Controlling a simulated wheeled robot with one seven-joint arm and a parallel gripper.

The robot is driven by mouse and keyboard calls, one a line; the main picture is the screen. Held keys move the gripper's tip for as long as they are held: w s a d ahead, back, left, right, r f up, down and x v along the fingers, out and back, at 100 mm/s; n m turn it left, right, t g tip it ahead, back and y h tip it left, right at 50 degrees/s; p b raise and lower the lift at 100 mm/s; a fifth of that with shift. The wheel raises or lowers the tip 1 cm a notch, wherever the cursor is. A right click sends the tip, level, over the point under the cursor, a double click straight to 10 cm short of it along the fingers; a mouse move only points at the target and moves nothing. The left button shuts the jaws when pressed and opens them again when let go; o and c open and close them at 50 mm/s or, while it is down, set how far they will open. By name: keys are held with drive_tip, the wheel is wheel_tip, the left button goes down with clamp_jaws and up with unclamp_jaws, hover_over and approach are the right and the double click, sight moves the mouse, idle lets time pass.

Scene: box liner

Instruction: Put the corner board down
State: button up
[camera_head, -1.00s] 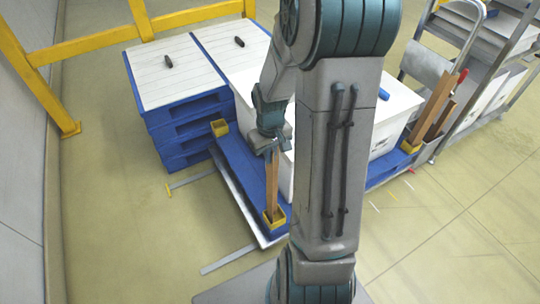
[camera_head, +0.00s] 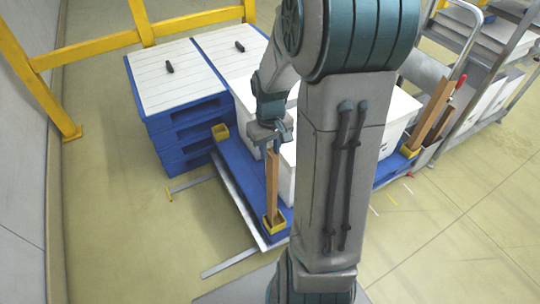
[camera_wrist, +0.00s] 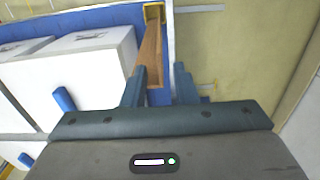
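The brown corner board (camera_head: 272,190) stands upright with its foot in a yellow corner holder (camera_head: 275,225) at the near corner of the blue pallet (camera_head: 232,160). My gripper (camera_head: 276,140) is at the board's top end. In the wrist view, the board (camera_wrist: 150,55) runs down from the yellow holder (camera_wrist: 153,10) to between the fingers of my gripper (camera_wrist: 160,88). The fingers are spread. The board's end is close to the left finger, with a gap to the right finger. Whether the left finger touches it cannot be told.
White boxes (camera_head: 400,112) stand on the blue pallet. Another brown board (camera_head: 430,115) stands at its right corner, and an empty yellow holder (camera_head: 220,132) is at the left corner. Stacked blue pallets (camera_head: 185,130), a yellow rail (camera_head: 100,52) and a metal cart (camera_head: 490,50) surround it.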

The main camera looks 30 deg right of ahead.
wheel_tip(320, 180, up, 7)
drive_tip(key=shift+f+p, duration=0.15)
drive_tip(key=shift+p, duration=0.4)
drive_tip(key=s+a+r+t, duration=0.1)
drive_tip(key=s+a+r, duration=0.4)
drive_tip(key=s+a, duration=0.4)
drive_tip(key=s, duration=0.3)
drive_tip(key=shift+a+r+m+t, duration=0.25)
drive_tip(key=shift+a+m+t, duration=0.05)
drive_tip(key=shift+a+t, duration=0.1)
